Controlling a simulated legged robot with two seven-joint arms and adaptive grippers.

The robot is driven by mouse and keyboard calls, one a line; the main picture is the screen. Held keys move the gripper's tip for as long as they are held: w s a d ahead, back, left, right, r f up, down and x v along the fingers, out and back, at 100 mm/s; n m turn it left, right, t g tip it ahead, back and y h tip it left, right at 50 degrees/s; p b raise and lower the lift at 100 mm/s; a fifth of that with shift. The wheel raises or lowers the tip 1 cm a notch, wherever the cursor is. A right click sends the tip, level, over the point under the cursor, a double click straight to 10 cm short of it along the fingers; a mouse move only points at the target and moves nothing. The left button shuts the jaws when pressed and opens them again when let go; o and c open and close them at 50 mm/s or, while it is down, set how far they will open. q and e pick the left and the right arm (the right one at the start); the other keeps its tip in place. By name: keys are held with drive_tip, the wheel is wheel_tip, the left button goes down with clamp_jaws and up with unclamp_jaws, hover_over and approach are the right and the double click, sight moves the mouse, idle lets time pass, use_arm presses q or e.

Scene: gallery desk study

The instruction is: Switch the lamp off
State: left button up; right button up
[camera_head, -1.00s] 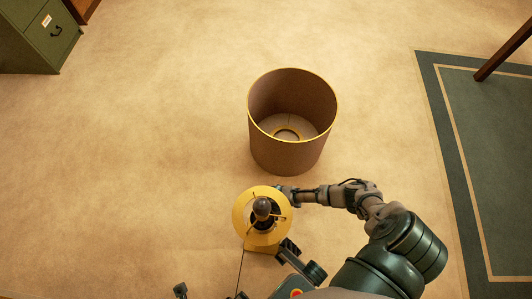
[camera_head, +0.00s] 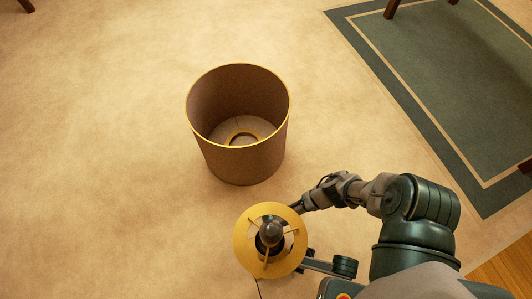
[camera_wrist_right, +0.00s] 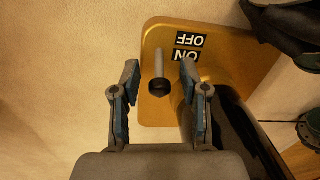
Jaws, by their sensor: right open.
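The lamp shows from above in the head view as a yellow ring (camera_head: 246,245) with a dark knob (camera_head: 271,232) at its middle. In the right wrist view its brass base plate (camera_wrist_right: 220,75) carries an OFF label (camera_wrist_right: 189,39) and an ON label (camera_wrist_right: 186,56), both upside down. A grey switch lever (camera_wrist_right: 158,65) with a dark round tip stands beside them, its tip nearer the ON side. My right gripper (camera_wrist_right: 159,68) is open, its fingers on either side of the lever, with gaps visible. In the head view the lamp top partly hides this gripper. My left gripper is out of view.
A brown open cylinder (camera_head: 240,165) with a yellow rim stands on the beige floor beyond the lamp. A green rug (camera_head: 440,70) with a pale border lies at the right, with dark furniture legs at its edges. The floor at the left is clear.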

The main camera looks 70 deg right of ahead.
drive_tip(key=shift+w+f, duration=0.1)
drive_tip(key=shift+f, duration=0.05)
clamp_jaws()
drive_tip(key=shift+s+d+t, duration=0.1)
drive_tip(key=shift+s+t, duration=0.1)
drive_tip(key=shift+t, duration=0.1)
drive_tip(key=shift+s+d+y, duration=0.1)
drive_tip(key=shift+y, duration=0.2)
drive_tip(key=t+y, duration=0.1)
drive_tip(key=s+t, duration=0.1)
drive_tip(key=shift+d+t+y+b, duration=0.3)
drive_tip(key=shift+d+t+y, duration=0.1)
drive_tip(key=shift+s+d+t+y, duration=0.2)
drive_tip(key=shift+d+t+y, duration=0.1)
drive_tip(key=shift+t+y, duration=0.6)
drive_tip(key=shift+s+d+f+t+y, duration=0.15)
drive_tip(key=shift+s+t+y, duration=0.2)
drive_tip(key=shift+t, duration=0.35)
drive_tip(key=shift+s+d+f+t+y, duration=0.1)
drive_tip(key=shift+s+t+y, duration=0.1)
drive_tip(key=shift+t+y, duration=0.4)
